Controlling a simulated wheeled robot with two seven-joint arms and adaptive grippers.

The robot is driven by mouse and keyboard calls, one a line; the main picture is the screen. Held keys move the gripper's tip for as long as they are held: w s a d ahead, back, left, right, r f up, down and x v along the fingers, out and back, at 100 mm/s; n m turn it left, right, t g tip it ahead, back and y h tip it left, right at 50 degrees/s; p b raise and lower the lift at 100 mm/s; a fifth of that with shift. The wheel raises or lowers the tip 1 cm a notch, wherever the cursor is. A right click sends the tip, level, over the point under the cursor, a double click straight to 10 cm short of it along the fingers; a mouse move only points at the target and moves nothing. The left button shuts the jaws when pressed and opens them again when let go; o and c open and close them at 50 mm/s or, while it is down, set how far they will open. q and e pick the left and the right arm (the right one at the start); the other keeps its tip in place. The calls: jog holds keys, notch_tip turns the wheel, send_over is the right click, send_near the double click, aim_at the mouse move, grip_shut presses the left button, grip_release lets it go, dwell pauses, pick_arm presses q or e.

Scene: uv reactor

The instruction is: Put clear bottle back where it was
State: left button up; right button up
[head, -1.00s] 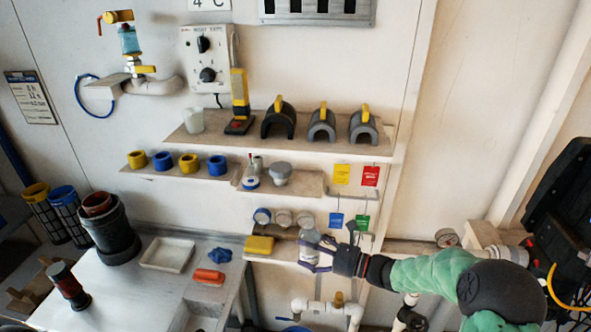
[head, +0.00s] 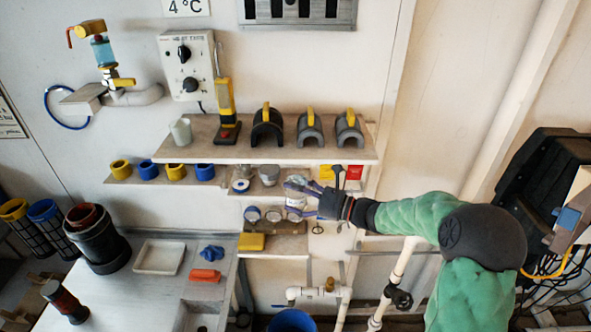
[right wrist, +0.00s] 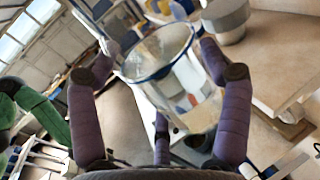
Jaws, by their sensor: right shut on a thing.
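The clear bottle (head: 296,192) is in my right gripper (head: 308,190), in front of the right part of the middle shelf (head: 235,189) in the head view. In the right wrist view the clear bottle (right wrist: 168,75) stands between the purple fingers of my right gripper (right wrist: 160,85), which is shut on it. A dark blue ring shows near its rim. The bottle is apart from the wall and partly hidden by the fingers in the head view. My left gripper is in neither view.
A grey-topped item (head: 269,175) stands on the middle shelf just left of the bottle. Round gauges (head: 274,215) and a yellow sponge (head: 251,242) sit on the lower shelf (head: 285,246). The upper shelf (head: 250,155) holds a white cup and grey arches.

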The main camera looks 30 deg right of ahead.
jog(key=w+d, duration=0.1)
jog(key=w, duration=0.1)
jog(key=w+d, duration=0.2)
jog(key=w+d+p, duration=0.1)
jog(key=w, duration=0.2)
jog(key=shift+w+d+r, duration=0.1)
jog(key=shift+d, duration=0.1)
jog(key=w+d, duration=0.1)
jog(key=w+f+p, duration=0.1)
jog(key=w, duration=0.1)
jog(key=shift+d, duration=0.4)
jog(key=shift+s+f, duration=0.15)
jog(key=shift+f, duration=0.1)
jog(key=shift+f, duration=0.15)
jog(key=o, duration=0.9)
jog(key=shift+c, duration=0.2)
